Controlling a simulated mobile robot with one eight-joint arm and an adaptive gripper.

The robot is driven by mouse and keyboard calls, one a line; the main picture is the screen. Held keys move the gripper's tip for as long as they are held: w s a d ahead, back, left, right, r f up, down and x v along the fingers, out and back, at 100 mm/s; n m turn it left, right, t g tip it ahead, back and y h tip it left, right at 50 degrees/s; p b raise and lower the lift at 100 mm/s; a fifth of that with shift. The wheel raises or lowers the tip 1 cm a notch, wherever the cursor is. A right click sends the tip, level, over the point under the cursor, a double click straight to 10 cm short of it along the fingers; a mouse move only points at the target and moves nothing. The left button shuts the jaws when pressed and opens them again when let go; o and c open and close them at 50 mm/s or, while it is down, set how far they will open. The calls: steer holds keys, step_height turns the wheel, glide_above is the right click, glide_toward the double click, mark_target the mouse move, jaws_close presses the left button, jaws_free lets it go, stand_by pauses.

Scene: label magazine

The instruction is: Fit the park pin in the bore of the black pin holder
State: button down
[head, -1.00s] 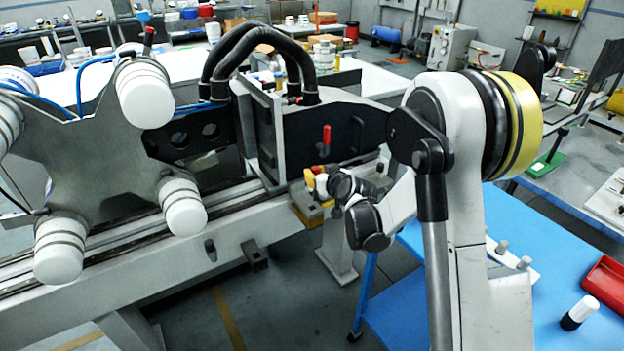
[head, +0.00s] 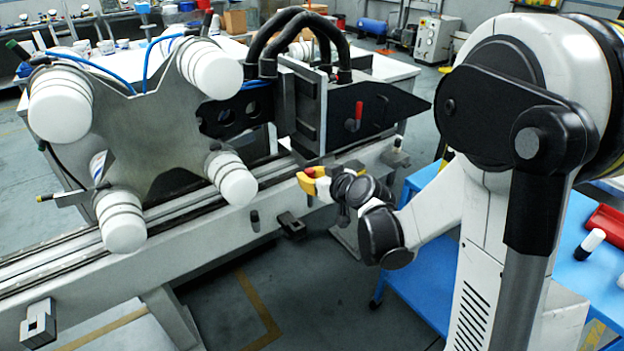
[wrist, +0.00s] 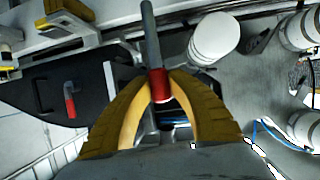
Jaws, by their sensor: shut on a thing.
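My gripper (head: 313,183) has yellow fingers and hangs in front of the grey rail beam, right of the white-cupped plate. In the wrist view my gripper (wrist: 158,88) is shut on the park pin (wrist: 151,38), a grey rod with a red collar between the fingertips. The rod's free length points up in that picture. In the head view only a small red spot shows at the fingers, and the rod is hard to make out. A black block, seemingly the black pin holder (head: 291,225), sits on the beam's front face, below and left of my gripper, apart from it. Its bore cannot be made out.
The plate (head: 150,125) with white cups (head: 62,104) stands left, close to the beam (head: 190,225). A black panel with a red handle (head: 359,112) stands behind my gripper. A blue table (head: 420,220) is at right. The floor before the beam is clear.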

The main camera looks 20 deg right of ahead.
steer(key=w+a+f+m+h, duration=0.1)
steer(key=w+f, duration=1.2)
steer(key=shift+f+t+b, duration=0.3)
steer(key=shift+f+b, duration=0.1)
steer(key=shift+b, duration=0.05)
steer(key=shift+f+b, duration=0.1)
steer(key=shift+b, duration=0.25)
steer(key=shift+f+b, duration=1.2)
steer(key=shift+f, duration=1.65)
steer(key=shift+f, duration=2.75)
steer(key=c, duration=1.2)
jaws_free()
